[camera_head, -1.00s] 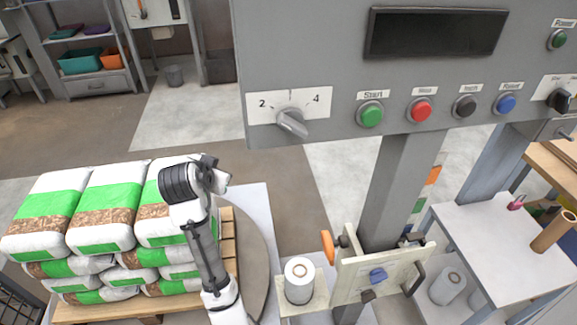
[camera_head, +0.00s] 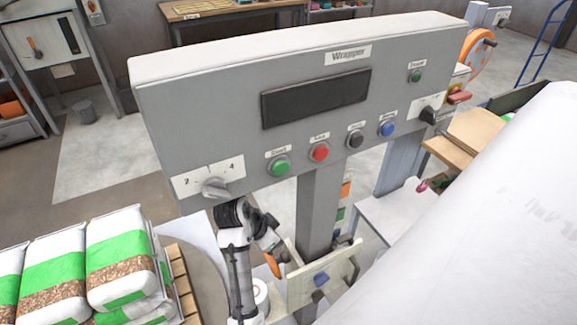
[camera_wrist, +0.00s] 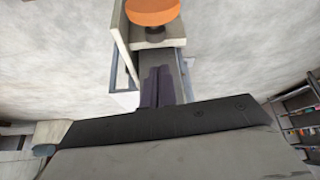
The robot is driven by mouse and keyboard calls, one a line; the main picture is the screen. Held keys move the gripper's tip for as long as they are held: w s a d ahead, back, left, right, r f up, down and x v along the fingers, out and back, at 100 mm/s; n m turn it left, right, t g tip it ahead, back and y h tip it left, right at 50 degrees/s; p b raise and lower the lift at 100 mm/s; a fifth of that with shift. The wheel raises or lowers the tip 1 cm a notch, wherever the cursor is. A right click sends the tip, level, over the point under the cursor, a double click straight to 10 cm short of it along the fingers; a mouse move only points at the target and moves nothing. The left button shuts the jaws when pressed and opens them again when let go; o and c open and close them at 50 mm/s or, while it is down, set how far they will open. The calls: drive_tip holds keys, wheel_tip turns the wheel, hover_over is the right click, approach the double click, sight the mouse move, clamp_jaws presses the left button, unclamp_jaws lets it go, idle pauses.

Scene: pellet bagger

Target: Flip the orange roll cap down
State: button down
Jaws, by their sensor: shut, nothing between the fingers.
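The orange roll cap (camera_head: 272,265) shows in the head view just beside the cream bracket plate (camera_head: 330,278), above and to the right of the white film roll (camera_head: 261,296). In the wrist view the orange cap (camera_wrist: 152,11) is a round disc at the top edge, partly cut off, on a dark stub over a pale plate. My gripper (camera_wrist: 158,72) is shut and empty, its dark fingers pointing toward the cap with a gap in the picture between them. In the head view my gripper's tips are too small to make out by the cap.
The grey wrapper control panel (camera_head: 300,110) hangs above, with a grey selector knob (camera_head: 215,187) close to my arm. A grey post (camera_head: 318,215) stands behind the bracket. Stacked bags (camera_head: 120,260) are at the left. A large white surface covers the lower right.

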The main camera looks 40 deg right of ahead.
drive_tip(key=shift+f, duration=0.1)
drive_tip(key=x, duration=0.9)
drive_tip(key=shift+d+f+p, duration=0.2)
drive_tip(key=shift+f+p, duration=0.1)
drive_tip(key=shift+p, duration=0.05)
drive_tip(key=shift+w+a, duration=0.1)
